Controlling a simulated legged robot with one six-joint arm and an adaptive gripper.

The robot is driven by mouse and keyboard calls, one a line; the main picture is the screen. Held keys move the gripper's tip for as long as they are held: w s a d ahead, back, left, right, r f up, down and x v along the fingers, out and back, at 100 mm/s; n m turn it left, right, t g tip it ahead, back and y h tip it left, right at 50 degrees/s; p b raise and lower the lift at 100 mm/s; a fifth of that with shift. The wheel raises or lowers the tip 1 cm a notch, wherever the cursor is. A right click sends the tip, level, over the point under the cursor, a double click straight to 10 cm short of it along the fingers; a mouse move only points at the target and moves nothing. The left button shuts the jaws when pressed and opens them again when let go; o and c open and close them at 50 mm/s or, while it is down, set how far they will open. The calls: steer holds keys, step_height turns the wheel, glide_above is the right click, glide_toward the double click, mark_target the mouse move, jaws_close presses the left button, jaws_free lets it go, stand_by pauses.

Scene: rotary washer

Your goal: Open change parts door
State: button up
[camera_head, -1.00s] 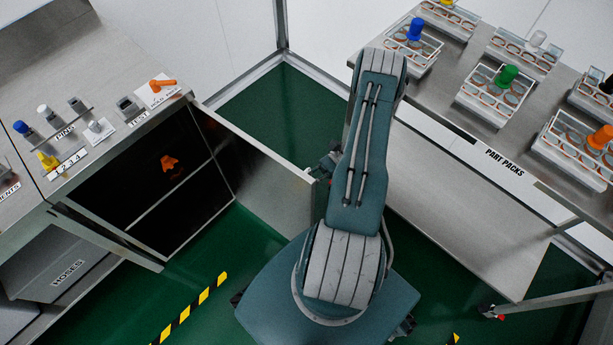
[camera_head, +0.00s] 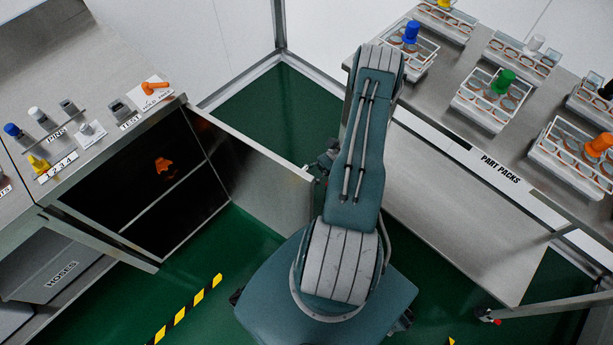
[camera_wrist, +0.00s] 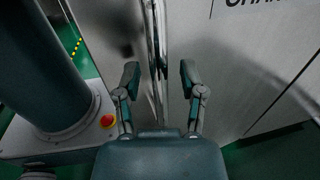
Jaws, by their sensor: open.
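The change parts door is a grey metal panel (camera_head: 262,172) swung well out from the cabinet on the left in the head view. The dark cabinet inside (camera_head: 140,195) shows, with a small orange thing in it. In the wrist view, a door face with part of a label starting "CHA" (camera_wrist: 235,60) stands on the right. My gripper (camera_wrist: 158,75) is open, with one finger on each side of a narrow upright edge or handle (camera_wrist: 157,45). I cannot tell whether the fingers touch it. In the head view my gripper is mostly hidden behind my arm, near the door's free edge.
A metal table labelled "PART PACKS" (camera_head: 455,150) with several racks stands close on the right. The cabinet top (camera_head: 95,70) holds pins and labels. A "HOSES" compartment (camera_head: 60,275) is at lower left. Green floor with striped tape (camera_head: 185,312) is clear in front of the cabinet.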

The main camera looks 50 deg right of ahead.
mark_target(307, 166)
step_height(307, 166, up, 10)
steer(key=shift+f, duration=0.1)
stand_by(0.6)
stand_by(0.4)
